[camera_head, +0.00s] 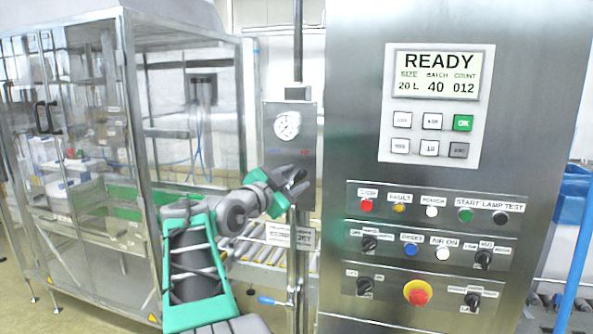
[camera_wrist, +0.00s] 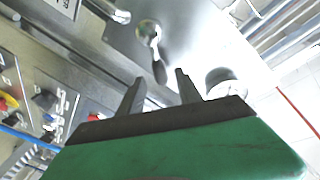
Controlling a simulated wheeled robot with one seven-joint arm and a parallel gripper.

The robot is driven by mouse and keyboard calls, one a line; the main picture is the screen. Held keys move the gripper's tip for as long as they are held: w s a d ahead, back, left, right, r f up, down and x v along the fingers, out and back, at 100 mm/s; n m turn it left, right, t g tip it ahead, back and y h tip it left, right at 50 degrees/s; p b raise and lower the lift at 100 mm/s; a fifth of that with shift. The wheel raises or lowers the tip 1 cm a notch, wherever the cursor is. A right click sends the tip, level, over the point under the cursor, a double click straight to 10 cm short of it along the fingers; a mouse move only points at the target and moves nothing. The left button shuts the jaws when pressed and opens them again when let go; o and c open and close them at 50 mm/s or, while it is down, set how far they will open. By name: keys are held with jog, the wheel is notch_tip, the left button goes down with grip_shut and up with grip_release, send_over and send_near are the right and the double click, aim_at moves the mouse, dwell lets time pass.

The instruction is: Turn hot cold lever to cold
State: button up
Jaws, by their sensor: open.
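My gripper (camera_head: 297,182) is in front of the narrow steel panel left of the control cabinet, below the gauge. In the wrist view its two dark fingers (camera_wrist: 160,78) are apart, with nothing held between them. A dark lever (camera_wrist: 159,70) hangs from a round, shiny hub (camera_wrist: 148,32) just beyond the fingertips, its free end close to the gap between them. I cannot tell whether fingers and lever touch. No hot or cold marking is readable, so its setting cannot be told. In the head view my gripper hides this area.
A pressure gauge (camera_head: 287,125) sits above my gripper. The control cabinet (camera_head: 345,90) with knobs and a red stop button (camera_head: 417,293) stands to the right. A glazed machine frame (camera_head: 133,120) is at left. A blue-handled valve (camera_head: 268,300) and rollers (camera_head: 258,252) are below.

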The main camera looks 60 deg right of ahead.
jog(key=shift+d, duration=0.95)
grip_shut()
dwell(0.6)
